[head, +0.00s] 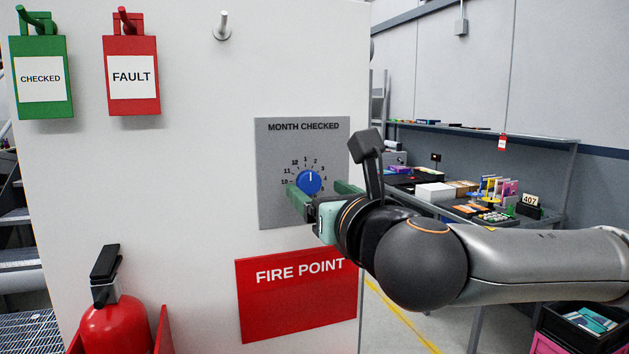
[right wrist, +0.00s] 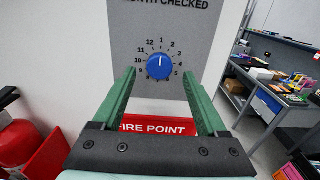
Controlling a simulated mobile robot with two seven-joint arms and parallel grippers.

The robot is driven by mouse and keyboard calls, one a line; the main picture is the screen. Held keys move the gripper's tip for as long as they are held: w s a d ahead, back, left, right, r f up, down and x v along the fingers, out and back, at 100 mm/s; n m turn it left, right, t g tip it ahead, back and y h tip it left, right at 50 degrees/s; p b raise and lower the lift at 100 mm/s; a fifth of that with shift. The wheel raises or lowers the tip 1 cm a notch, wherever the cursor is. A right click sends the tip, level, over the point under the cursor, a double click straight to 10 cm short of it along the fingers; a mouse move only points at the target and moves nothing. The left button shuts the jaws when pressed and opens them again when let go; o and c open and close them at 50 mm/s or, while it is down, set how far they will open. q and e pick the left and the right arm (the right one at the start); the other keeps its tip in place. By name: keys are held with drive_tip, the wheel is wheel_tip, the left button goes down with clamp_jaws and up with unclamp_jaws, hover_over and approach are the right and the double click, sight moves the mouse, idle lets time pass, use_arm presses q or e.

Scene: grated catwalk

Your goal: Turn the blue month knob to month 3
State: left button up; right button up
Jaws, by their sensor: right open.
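The blue month knob (head: 309,182) sits on a grey dial plate (head: 275,150) headed MONTH CHECKED. It also shows in the right wrist view (right wrist: 159,67). Its white pointer line stands nearly straight up, at about the 1. Month numbers ring the knob; some on the lower right are hidden in the head view by my right gripper (head: 321,189). That gripper is open, its green fingers spread wide, pointing at the plate. In the right wrist view the fingers lie left and right of the knob with gaps; contact does not show. My left gripper is out of view.
A red FIRE POINT sign (head: 297,290) is below the plate. A fire extinguisher (head: 115,325) stands lower left. A cluttered workbench (head: 470,210) is at right.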

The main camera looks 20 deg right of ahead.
sight(309, 181)
drive_tip(key=shift+w, duration=1.2)
clamp_jaws()
